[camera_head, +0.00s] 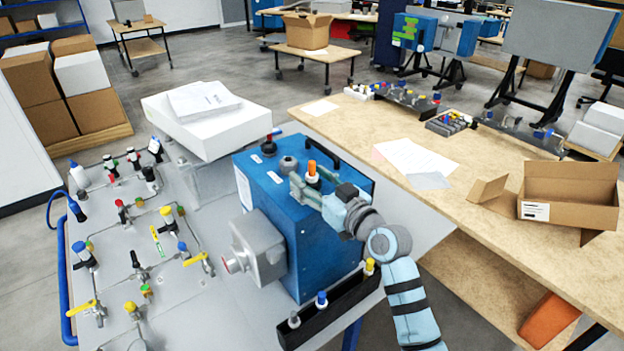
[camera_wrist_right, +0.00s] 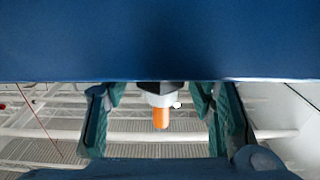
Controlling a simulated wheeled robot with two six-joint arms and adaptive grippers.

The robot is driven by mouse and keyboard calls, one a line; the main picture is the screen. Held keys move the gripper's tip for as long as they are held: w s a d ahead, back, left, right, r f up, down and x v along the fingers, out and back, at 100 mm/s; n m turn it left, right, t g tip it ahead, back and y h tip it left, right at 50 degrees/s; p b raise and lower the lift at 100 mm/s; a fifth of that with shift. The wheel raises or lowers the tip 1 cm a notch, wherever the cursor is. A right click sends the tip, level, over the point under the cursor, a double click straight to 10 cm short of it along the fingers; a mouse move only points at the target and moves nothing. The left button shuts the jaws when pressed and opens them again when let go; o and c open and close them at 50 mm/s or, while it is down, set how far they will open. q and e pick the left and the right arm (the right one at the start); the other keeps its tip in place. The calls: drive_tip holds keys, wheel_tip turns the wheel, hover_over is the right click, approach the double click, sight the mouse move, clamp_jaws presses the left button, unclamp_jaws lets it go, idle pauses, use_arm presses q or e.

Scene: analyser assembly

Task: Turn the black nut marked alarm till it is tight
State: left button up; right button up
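The blue analyser box (camera_head: 325,245) stands on the grey bench, with a grey round fitting (camera_head: 288,165), a dark fitting with a red top (camera_head: 268,145) and an orange-capped white sensor (camera_head: 312,169) on its top. In the right wrist view, a black nut (camera_wrist_right: 150,86) shows at the base of the orange-capped sensor (camera_wrist_right: 160,116), against the blue housing. I cannot read an alarm mark. My right gripper (camera_head: 308,187) is at the sensor; in the wrist view its green fingers (camera_wrist_right: 160,105) stand apart on both sides, with gaps. My left gripper is out of view.
A black rack (camera_head: 330,310) with several capped sensors is at the box's front right. Valves and pipes cover the bench's left. A white box (camera_head: 207,122) stands behind. The wooden table (camera_head: 480,215) at right holds papers and an open carton (camera_head: 570,190).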

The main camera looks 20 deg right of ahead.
drive_tip(key=c, duration=1.1)
drive_tip(key=m+h+p, duration=0.1)
drive_tip(key=p, duration=0.1)
drive_tip(key=m+t+h+p, duration=0.1)
drive_tip(key=p, duration=0.1)
drive_tip(key=shift+a+r+h, duration=0.15)
drive_tip(key=shift+r+h, duration=0.15)
drive_tip(key=shift+h, duration=0.1)
drive_tip(key=shift+f+m+h, duration=0.25)
drive_tip(key=shift+m+h, duration=0.35)
drive_tip(key=shift+h, duration=0.5)
drive_tip(key=o, duration=1.2)
drive_tip(key=shift+s, duration=0.1)
